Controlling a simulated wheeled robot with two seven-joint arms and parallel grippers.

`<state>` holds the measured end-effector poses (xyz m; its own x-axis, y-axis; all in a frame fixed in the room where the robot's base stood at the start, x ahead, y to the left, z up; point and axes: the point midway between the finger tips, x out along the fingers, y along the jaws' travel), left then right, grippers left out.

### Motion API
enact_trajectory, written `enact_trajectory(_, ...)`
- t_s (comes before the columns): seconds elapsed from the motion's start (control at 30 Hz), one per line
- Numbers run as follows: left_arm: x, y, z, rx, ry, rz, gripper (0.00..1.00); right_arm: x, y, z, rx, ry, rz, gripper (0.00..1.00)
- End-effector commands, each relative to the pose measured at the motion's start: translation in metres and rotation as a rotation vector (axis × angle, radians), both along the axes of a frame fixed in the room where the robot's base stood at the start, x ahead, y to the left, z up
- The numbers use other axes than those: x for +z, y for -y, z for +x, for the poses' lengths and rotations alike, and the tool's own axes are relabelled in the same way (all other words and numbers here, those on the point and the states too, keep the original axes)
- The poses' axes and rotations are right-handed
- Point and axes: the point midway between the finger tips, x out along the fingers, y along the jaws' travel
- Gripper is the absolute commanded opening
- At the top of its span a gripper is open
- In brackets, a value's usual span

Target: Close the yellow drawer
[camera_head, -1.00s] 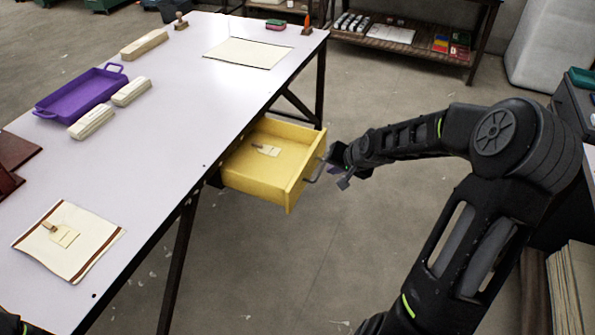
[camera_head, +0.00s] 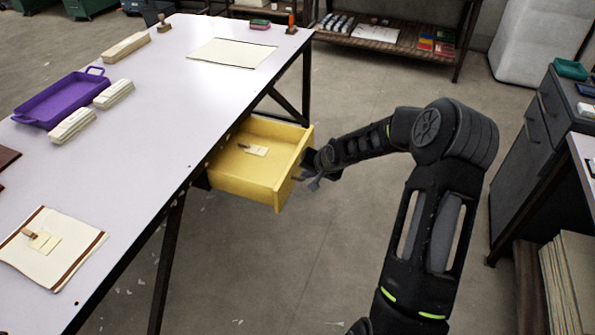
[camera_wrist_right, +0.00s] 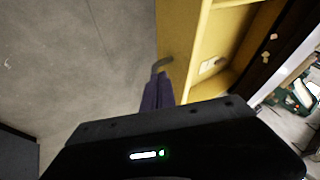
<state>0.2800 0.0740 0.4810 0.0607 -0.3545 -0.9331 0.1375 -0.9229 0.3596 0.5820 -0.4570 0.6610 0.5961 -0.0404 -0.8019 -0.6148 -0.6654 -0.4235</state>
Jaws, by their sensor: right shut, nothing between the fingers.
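The yellow drawer (camera_head: 240,178) sticks out from under the table's right edge, pulled open. A cream tag-like piece (camera_head: 256,150) lies inside it. My right gripper (camera_head: 303,179) is at the drawer's front, close to its grey handle. In the right wrist view the shut, empty fingers (camera_wrist_right: 157,92) point at the handle (camera_wrist_right: 162,64), their tips at or just short of it; I cannot tell if they touch. The drawer's yellow front (camera_wrist_right: 180,45) fills the upper middle there. My left gripper is not in view.
The white table (camera_head: 150,130) holds a purple tray (camera_head: 62,100), pale blocks (camera_head: 114,94) and cloths (camera_head: 50,252). A dark cabinet (camera_head: 535,130) is at right. The floor before the drawer is open.

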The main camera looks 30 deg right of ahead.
Motion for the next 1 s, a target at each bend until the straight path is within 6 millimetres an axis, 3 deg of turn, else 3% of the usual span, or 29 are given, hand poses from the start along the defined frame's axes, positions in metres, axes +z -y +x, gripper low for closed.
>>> enact_trajectory(0.23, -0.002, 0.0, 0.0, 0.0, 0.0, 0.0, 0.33, 0.004, -0.018, 0.025, 0.005, 0.006, -0.002, 0.0)
enact_trajectory(0.77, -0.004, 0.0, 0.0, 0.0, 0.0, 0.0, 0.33, 0.004, -0.022, 0.03, 0.003, 0.005, -0.002, 0.0)
enact_trajectory(1.0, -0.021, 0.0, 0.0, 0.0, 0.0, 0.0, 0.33, 0.001, -0.034, 0.047, 0.007, 0.008, -0.003, 0.0)
